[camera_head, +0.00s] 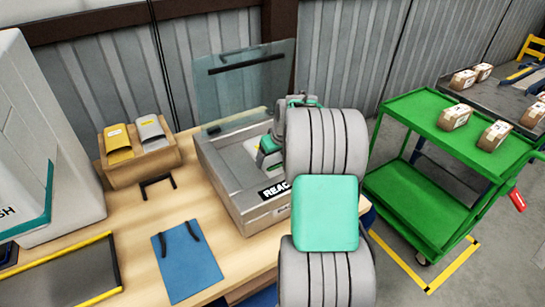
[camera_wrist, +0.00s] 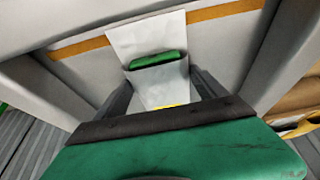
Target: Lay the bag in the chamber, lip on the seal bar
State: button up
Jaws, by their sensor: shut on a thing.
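The pale bag (camera_wrist: 173,30) shows in the wrist view, with a green item (camera_wrist: 158,60) on or in it and a bit of yellow at its near end. My gripper (camera_wrist: 160,84) has a dark finger on either side of the near part of the bag and is shut on it. The bag's far part overlaps an orange strip, likely the seal bar (camera_wrist: 222,21); whether it touches is unclear. The grey chamber machine (camera_head: 222,171) stands on the bench in the head view, its clear lid (camera_head: 240,95) raised. My arm hides much of the chamber, and I cannot make out the bag there.
A wooden holder (camera_head: 140,170) with yellow and silver pouches stands left of the machine. A blue sheet (camera_head: 186,262) with dark straps lies in front. A green cart (camera_head: 415,205) with cartons (camera_head: 454,117) stands at right. Bare bench lies around the sheet.

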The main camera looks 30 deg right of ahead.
dwell(0.3)
jog(key=o, duration=1.3)
jog(key=shift+c, duration=0.2)
jog(key=shift+c, duration=0.7)
jog(key=shift+r+p, duration=2.6)
jog(key=shift+r, duration=1.95)
jog(key=shift+f, duration=0.1)
